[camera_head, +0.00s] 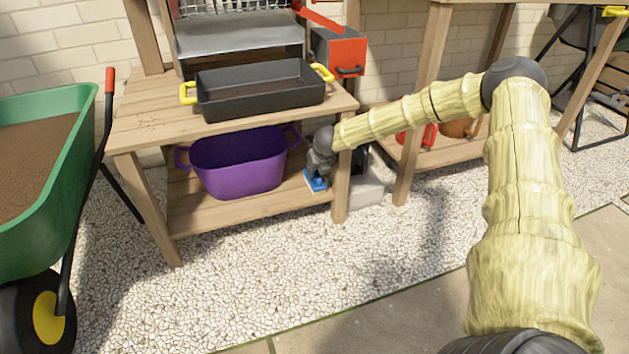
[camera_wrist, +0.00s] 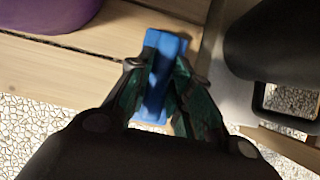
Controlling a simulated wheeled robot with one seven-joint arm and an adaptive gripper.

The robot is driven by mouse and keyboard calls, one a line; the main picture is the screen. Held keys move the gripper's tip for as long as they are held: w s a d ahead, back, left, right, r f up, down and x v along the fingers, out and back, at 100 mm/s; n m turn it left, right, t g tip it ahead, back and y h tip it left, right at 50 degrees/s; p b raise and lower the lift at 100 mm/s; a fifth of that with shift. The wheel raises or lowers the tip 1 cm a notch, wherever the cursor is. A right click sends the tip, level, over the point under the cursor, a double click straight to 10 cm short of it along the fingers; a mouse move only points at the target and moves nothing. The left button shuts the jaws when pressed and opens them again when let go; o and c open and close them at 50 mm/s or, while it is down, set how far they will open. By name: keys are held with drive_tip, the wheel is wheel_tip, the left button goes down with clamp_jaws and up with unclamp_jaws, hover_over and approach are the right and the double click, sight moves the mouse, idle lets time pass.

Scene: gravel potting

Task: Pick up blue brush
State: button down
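The blue brush (camera_head: 316,183) is at the right end of the low wooden shelf of the potting bench, under my gripper (camera_head: 320,165). In the wrist view the blue brush (camera_wrist: 166,42) stands between the two fingers of my gripper (camera_wrist: 164,68). The dark green finger pads press against both sides of its blue body, and its far end sticks out beyond the fingertips. My gripper is shut on it. The brush still appears at shelf height; whether its underside touches the shelf is hidden.
A purple tub (camera_head: 238,163) stands left of the brush on the low shelf. A black tray (camera_head: 262,92) with yellow handles sits on the bench top above. A bench leg (camera_head: 341,188) and a grey-white block (camera_head: 366,190) are close on the right. Open gravel lies in front.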

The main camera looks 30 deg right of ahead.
idle(0.4)
drive_tip(key=shift+r+p, duration=0.65)
drive_tip(key=shift+r, duration=0.2)
drive_tip(key=shift+s+r+p, duration=0.2)
drive_tip(key=shift+s+p, duration=0.05)
drive_tip(key=shift+p, duration=0.1)
drive_tip(key=s+a+p, duration=0.4)
drive_tip(key=s+p, duration=0.2)
drive_tip(key=s, duration=1.1)
drive_tip(key=shift+f, duration=0.2)
drive_tip(key=shift+a, duration=0.1)
